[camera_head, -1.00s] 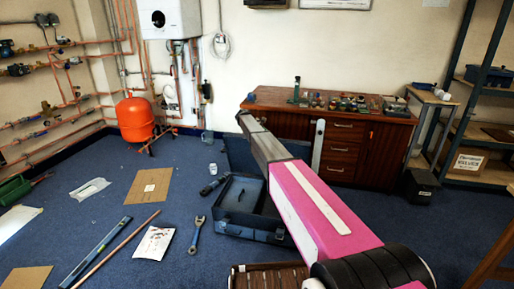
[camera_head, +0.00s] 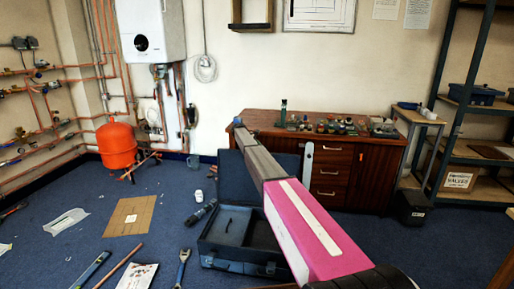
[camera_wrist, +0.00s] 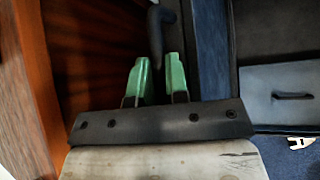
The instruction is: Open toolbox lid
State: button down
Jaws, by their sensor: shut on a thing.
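The dark blue toolbox (camera_head: 207,252) sits on the carpet in the head view, with its inside and a grey-blue tray showing. Its lid (camera_head: 232,178) stands raised at the back, in front of the wooden cabinet and partly hidden by my arm. In the wrist view, the green fingers of my gripper (camera_wrist: 157,70) close around a dark curved handle (camera_wrist: 157,28), which looks like the lid's. The toolbox's open inside shows at the right of the wrist view (camera_wrist: 285,92). My arm hides the toolbox's right part in the head view.
The wooden cabinet (camera_head: 340,180) stands close behind the lid, with small fittings on top. An adjustable wrench (camera_head: 183,266), a torch-like tool (camera_head: 200,213) and a cardboard sheet (camera_head: 130,216) lie on the carpet. An orange tank (camera_head: 117,145) stands at the left. Shelving is at the right.

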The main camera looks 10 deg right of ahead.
jog(key=c, duration=1.1)
grip_release()
jog(key=v, duration=1)
jog(key=shift+a+r, duration=0.3)
jog(key=s+d+f+m+y, duration=0.1)
jog(key=s+d+f, duration=0.25)
jog(key=s, duration=0.65)
jog(key=s+d+f+m+y, duration=0.2)
jog(key=s+f, duration=0.3)
jog(key=s, duration=0.5)
jog(key=s+f+m+y, duration=0.2)
jog(key=s+m, duration=0.1)
jog(key=s, duration=1.3)
jog(key=s+d+f+m+y, duration=0.1)
jog(key=s+f+m+y, duration=0.1)
jog(key=s, duration=1.5)
jog(key=s+d+f+m+y, duration=0.1)
jog(key=s+f+m, duration=0.3)
jog(key=s, duration=1.2)
jog(key=shift+s+f+m+y, duration=0.2)
jog(key=shift+m+y, duration=0.2)
jog(key=shift+y, duration=0.4)
